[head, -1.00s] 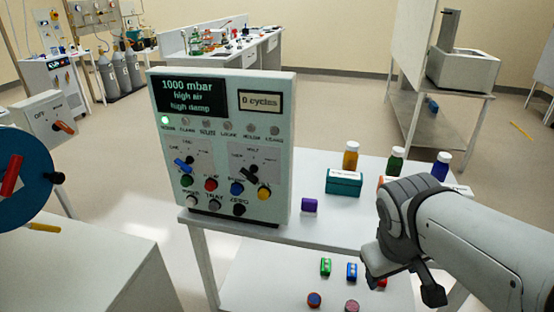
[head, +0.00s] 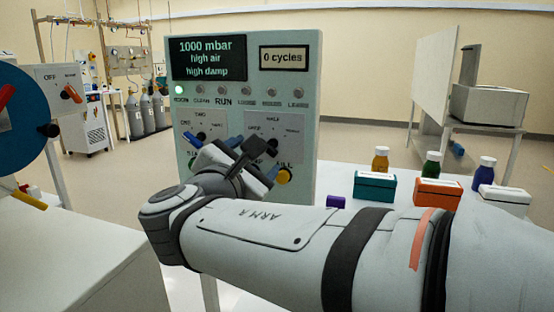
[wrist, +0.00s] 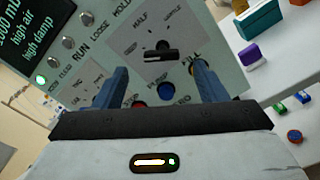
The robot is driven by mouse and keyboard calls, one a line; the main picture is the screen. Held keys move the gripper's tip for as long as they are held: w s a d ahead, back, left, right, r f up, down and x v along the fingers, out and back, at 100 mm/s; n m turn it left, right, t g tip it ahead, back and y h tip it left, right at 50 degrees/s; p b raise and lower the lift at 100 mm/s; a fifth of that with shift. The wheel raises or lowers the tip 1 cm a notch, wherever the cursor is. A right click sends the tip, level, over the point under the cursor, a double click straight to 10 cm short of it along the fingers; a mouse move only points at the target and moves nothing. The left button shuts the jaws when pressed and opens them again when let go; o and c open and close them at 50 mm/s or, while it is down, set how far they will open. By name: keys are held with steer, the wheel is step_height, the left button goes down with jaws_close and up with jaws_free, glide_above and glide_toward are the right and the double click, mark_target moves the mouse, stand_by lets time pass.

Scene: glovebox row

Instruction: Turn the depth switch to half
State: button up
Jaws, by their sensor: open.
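The instrument panel (head: 310,120) stands upright on a white bench. Its right-hand rotary switch, with HALF above its dial, shows as a black knob (wrist: 160,55) in the wrist view. The knob's bar lies level in that picture, not along the line to the HALF label (wrist: 140,20). I cannot tell which end points.
A teal box (head: 375,188), orange box (head: 438,192) and bottles stand right of the panel. A blue disc (head: 25,120) is at the left.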

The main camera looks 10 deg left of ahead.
mark_target(268, 145)
steer(key=w, duration=0.4)
steer(key=w+b, duration=0.1)
steer(key=w, duration=0.2)
steer(key=shift+d, duration=0.35)
steer(key=shift+c, duration=0.5)
steer(key=c, duration=0.9)
steer(key=m+b, duration=0.2)
steer(key=b, duration=0.1)
steer(key=shift+s+f, duration=0.1)
steer(key=shift+f, duration=0.3)
steer(key=shift+d+m+b, duration=0.1)
steer(key=shift+m+b, duration=1)
steer(key=shift+b, duration=0.15)
steer(key=shift+r+m+b, duration=0.35)
steer(key=shift+m+b, duration=0.05)
steer(key=shift+m, duration=0.3)
steer(key=o, duration=1)
